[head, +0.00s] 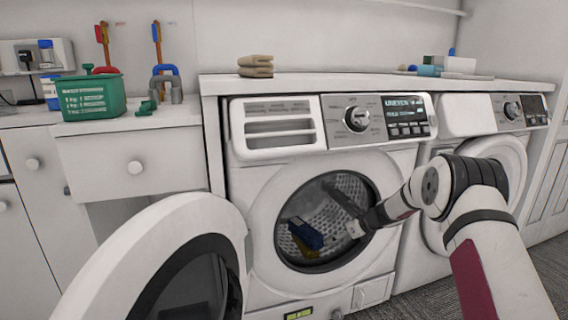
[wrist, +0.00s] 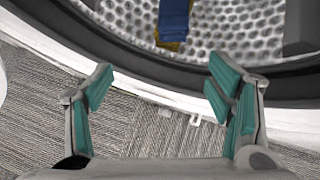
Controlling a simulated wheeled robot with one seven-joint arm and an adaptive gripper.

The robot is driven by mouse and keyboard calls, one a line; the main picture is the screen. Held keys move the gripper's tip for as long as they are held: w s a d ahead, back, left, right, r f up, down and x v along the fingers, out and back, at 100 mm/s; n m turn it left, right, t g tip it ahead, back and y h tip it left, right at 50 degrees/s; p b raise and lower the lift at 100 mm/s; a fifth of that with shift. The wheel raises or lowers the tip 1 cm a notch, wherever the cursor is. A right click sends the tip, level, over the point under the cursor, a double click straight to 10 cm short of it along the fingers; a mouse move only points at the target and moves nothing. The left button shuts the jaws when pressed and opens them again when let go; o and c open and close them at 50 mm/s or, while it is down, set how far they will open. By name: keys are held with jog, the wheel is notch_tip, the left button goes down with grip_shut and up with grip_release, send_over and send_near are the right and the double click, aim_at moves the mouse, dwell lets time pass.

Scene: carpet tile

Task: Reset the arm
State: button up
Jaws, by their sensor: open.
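My gripper (wrist: 158,92) is open and empty in the wrist view, its teal-padded fingers spread apart in front of the drum opening's lower rim. In the head view my arm reaches in from the right, and its end is at the right side of the opening of the washing machine (head: 262,185). The fingertips are hard to make out there. A blue cloth (head: 306,233) and a yellow-brown cloth (head: 302,250) lie inside the drum. Both also show at the top of the wrist view, the blue one (wrist: 173,20) over the yellow one (wrist: 169,45), beyond my fingers.
The machine's round door (head: 225,215) stands open to the left. A second machine (head: 465,130) is at the right behind my arm. A green basket (head: 92,100) and folded tan cloths (head: 256,66) rest on the counters. Grey carpet (wrist: 45,100) lies below.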

jog(key=s+a+r+n+g+y, duration=0.1)
jog(key=s+a+r+n, duration=0.2)
jog(key=r, duration=0.4)
jog(key=s+a+r+n, duration=0.2)
jog(key=s+r+n, duration=0.25)
jog(key=r, duration=0.25)
jog(key=s+a+r+n+g, duration=0.1)
jog(key=s+r+n, duration=0.4)
jog(key=s, duration=0.4)
jog(key=s+a+r+n+g, duration=0.25)
jog(key=s+r, duration=0.35)
jog(key=s, duration=0.4)
jog(key=s+d+n+g+h, duration=0.1)
jog(key=s+d+n+h, duration=0.2)
jog(key=s, duration=1)
jog(key=s+d+n+g+h, duration=0.15)
jog(key=s+n, duration=0.45)
jog(key=s, duration=0.8)
jog(key=s+d+n+h, duration=0.2)
jog(key=s+d+n, duration=0.2)
jog(key=s, duration=0.9)
notch_tip(320, 180, up, 39)
jog(key=t+p, duration=0.3)
jog(key=p, duration=3.4)
jog(key=shift+a+n+t+p, duration=0.15)
jog(key=shift+n+t+p, duration=0.15)
jog(key=shift+t+p, duration=0.1)
jog(key=shift+y, duration=0.25)
